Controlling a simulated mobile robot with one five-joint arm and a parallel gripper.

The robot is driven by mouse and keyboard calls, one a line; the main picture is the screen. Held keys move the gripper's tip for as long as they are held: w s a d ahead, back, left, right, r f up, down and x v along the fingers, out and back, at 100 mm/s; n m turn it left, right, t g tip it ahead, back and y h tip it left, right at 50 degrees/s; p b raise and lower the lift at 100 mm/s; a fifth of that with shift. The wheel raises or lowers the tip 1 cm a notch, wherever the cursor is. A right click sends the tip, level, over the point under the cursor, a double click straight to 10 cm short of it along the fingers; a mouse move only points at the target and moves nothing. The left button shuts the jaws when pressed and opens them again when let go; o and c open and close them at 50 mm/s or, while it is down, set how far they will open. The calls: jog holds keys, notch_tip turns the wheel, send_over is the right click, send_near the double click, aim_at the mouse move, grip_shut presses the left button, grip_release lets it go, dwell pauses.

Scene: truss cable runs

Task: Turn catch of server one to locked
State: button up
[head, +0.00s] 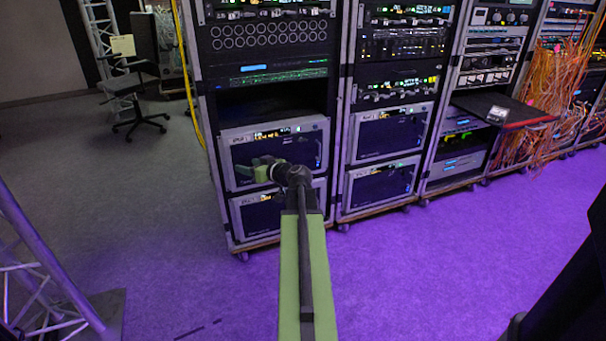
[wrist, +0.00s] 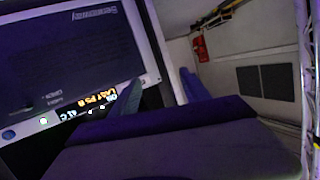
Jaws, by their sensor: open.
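Two grey-framed server units with dark fronts sit low in the left rack, an upper one (head: 303,150) and a lower one (head: 257,214). I cannot tell which is server one. My gripper (head: 256,166) is open in front of the upper unit's lower left part, with nothing seen between its fingers. In the wrist view one server front (wrist: 75,48) shows upside down at left, with an orange readout, a green light and small lettering that seems to include "OPEN". The fingers (wrist: 160,90) are spread beside it. I cannot make out the catch; my gripper may hide it.
A second rack with similar units (head: 390,135) stands to the right. A pull-out shelf (head: 510,108) and loose orange cables (head: 545,95) are further right. A truss (head: 40,275) stands at the left front. An office chair (head: 135,90) is behind. Open floor lies left of the racks.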

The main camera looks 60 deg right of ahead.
jog(key=s+d+f+m+h+b, duration=0.2)
jog(key=s+d+h+b, duration=0.15)
jog(key=s+d, duration=0.5)
jog(key=s+d+f+m+h+b, duration=0.25)
jog(key=s+d+h, duration=0.25)
jog(key=s+d, duration=0.4)
send_near(304, 141)
jog(key=shift+n, duration=0.25)
jog(key=x, duration=0.9)
jog(key=shift+w, duration=0.3)
